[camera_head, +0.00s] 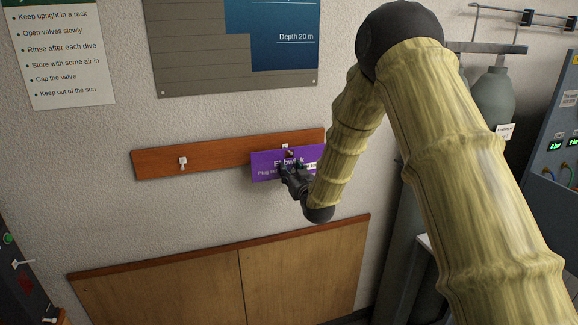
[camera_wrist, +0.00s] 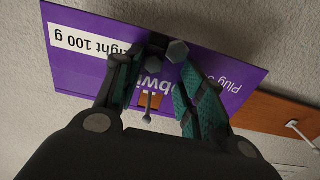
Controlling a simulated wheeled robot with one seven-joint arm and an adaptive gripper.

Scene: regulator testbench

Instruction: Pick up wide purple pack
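The wide purple pack (camera_head: 264,158) hangs at the right part of a wooden rail on the wall. It is a flat purple panel with white lettering and a white weight label. In the wrist view the pack (camera_wrist: 238,88) appears upside down, with a small peg (camera_wrist: 148,104) showing at an opening near its edge. My gripper (camera_head: 287,171) is at the front of the pack and covers part of its lettering. In the wrist view my gripper's fingertips (camera_wrist: 168,48) are close together in front of the pack. Whether they pinch any part of it is unclear.
The wooden rail (camera_head: 220,158) has an empty white hook (camera_head: 183,163) to the left. Wooden panels (camera_head: 165,288) stand below. A grey cylinder (camera_head: 490,98) and an instrument panel (camera_head: 563,135) are at right.

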